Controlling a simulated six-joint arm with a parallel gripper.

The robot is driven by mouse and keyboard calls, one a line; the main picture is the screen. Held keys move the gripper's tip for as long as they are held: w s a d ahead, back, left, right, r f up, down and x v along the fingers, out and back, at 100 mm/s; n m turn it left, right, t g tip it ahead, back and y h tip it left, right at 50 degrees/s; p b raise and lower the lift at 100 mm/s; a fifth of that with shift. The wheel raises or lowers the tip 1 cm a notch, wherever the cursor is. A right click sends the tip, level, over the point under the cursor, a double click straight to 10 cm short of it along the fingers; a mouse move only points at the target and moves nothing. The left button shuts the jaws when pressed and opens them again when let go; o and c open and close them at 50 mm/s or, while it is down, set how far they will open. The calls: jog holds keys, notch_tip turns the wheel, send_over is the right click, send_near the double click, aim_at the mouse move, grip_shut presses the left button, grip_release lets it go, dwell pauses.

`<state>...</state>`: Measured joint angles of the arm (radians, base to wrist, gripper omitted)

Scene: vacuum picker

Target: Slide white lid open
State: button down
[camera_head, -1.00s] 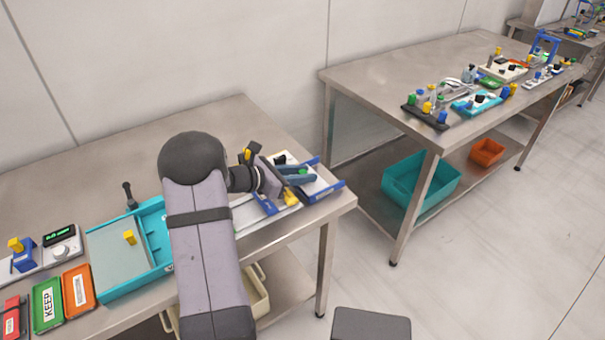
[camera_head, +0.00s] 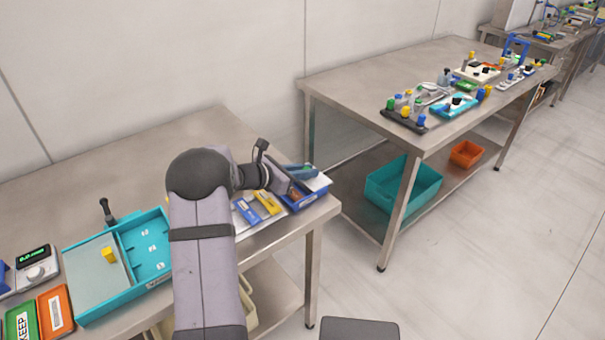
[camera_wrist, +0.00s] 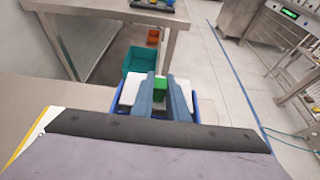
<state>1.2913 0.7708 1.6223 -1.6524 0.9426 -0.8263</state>
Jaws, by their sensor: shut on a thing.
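The white lid (camera_wrist: 129,92) lies at the top of a blue box (camera_wrist: 197,107) and has a green handle (camera_wrist: 160,89). In the wrist view, my gripper (camera_wrist: 160,96) has its two blue-grey fingers shut on the green handle, with lid surface showing on both sides. In the head view, my gripper (camera_head: 304,171) is over the blue box (camera_head: 310,197) near the right end of the bench. A strip of the white lid (camera_head: 316,183) shows beside the fingers; the handle is hidden there. The near-left part of the box looks uncovered.
A yellow piece (camera_head: 267,202) and a blue piece (camera_head: 247,211) lie just left of the box. A teal tray (camera_head: 152,276) stands farther left. The bench's right edge is close to the box. A second table (camera_head: 375,80) stands beyond a gap.

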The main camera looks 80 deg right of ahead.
jog(key=c, duration=1.9)
grip_release()
jog(key=shift+s+d+r, duration=0.1)
jog(key=shift+o, duration=0.9)
jog(key=shift+d, duration=0.1)
jog(key=shift+a, duration=0.2)
jog(key=shift+b+v, duration=0.7)
jog(key=shift+v, duration=2.9)
